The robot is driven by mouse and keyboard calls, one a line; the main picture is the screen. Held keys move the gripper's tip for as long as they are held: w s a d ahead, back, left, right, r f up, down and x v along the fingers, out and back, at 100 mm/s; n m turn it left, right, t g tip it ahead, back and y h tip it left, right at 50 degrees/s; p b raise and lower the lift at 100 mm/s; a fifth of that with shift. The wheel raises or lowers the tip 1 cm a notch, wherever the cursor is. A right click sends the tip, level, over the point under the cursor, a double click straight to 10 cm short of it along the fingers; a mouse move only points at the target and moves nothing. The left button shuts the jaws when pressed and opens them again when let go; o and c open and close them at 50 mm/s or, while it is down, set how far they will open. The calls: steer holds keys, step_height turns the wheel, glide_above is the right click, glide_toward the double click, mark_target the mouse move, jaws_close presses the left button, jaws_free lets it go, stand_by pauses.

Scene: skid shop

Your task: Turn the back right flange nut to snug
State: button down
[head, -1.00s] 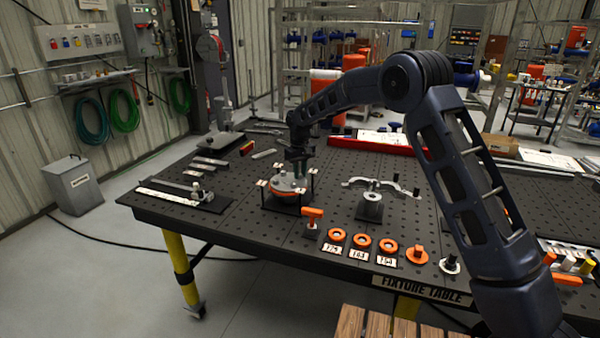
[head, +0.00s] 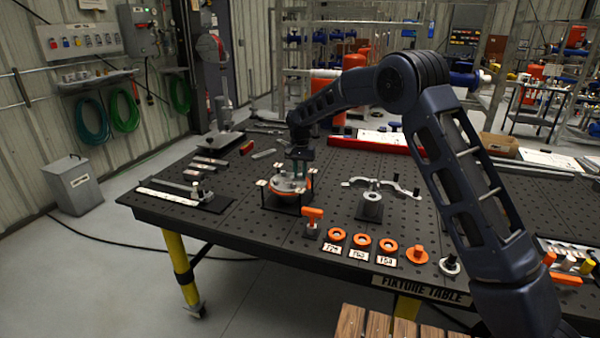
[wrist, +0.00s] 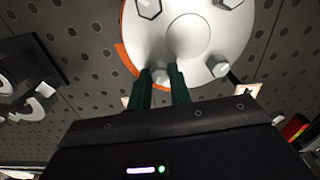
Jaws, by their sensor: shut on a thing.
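The round grey flange (head: 287,186) with an orange rim sits on a dark stand on the fixture table, with small tags on posts around it. In the wrist view the flange (wrist: 205,50) shows its pale face and several hex nuts. My gripper (head: 299,173) points down over its back right part. In the wrist view its two green fingers (wrist: 161,72) are closed around the back right flange nut (wrist: 160,70), which is partly hidden between them. Another nut (wrist: 218,66) stands free to the right in that view. Thread and seating under the held nut are hidden.
An orange-handled tool (head: 312,216) stands just in front of the flange. Orange rings (head: 361,241) with number cards lie along the front edge. A bracket with a round hub (head: 372,198) is to the right. A red and yellow block (head: 247,148) lies behind left.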

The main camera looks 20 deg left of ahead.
mark_target(300, 174)
steer(key=shift+w+r+m, duration=0.1)
steer(key=shift+r+m, duration=0.1)
steer(key=shift+m, duration=0.2)
steer(key=c, duration=1.3)
jaws_free()
step_height(300, 174, up, 11)
steer(key=shift+f, duration=0.15)
